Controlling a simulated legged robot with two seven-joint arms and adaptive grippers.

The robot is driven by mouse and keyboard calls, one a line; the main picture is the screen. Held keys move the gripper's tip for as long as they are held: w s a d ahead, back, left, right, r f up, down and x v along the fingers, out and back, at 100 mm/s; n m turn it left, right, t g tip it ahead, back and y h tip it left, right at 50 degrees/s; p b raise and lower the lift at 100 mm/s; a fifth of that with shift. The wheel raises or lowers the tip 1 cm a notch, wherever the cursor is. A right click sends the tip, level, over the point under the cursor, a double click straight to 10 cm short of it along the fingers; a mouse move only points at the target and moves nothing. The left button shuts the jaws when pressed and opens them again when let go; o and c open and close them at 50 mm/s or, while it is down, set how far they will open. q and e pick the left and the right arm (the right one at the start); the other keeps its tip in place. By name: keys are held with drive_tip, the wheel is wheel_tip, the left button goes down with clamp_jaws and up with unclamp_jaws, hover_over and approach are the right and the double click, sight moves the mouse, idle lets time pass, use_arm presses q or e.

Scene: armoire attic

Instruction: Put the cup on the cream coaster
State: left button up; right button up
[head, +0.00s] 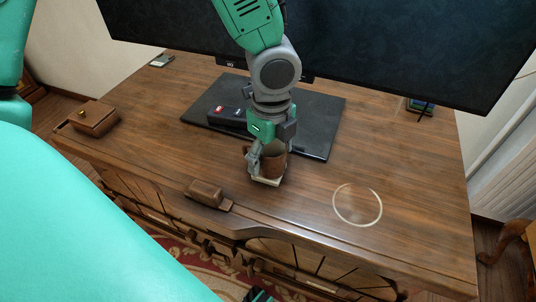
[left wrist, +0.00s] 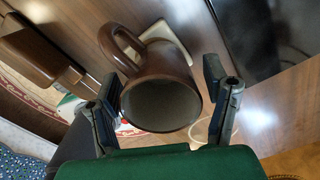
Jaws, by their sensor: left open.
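The brown cup (head: 273,158) stands upright over the cream coaster (head: 268,181), a pale square near the desk's front edge. It appears to rest on it. In the left wrist view the cup (left wrist: 160,95) shows its open mouth, with its handle toward the upper left. Part of the coaster (left wrist: 168,38) shows behind it. My left gripper (head: 268,150) is at the cup from above, its fingers open. In the left wrist view the left gripper's fingers (left wrist: 166,108) are on either side of the cup's rim. My right gripper is not seen.
A pale ring (head: 357,205) lies on the desk to the right. A small wooden block-like object (head: 207,193) is left of the cup, and a wooden box (head: 95,118) is far left. The monitor base (head: 310,125) is behind. The desk's right side is mostly clear.

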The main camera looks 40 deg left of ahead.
use_arm(q)
wheel_tip(320, 180, up, 4)
drive_tip(key=shift+r+p, duration=0.2)
drive_tip(key=shift+p, duration=0.8)
wheel_tip(320, 180, up, 6)
drive_tip(key=a+p, duration=0.1)
drive_tip(key=p, duration=0.2)
drive_tip(key=shift+a+r, duration=0.25)
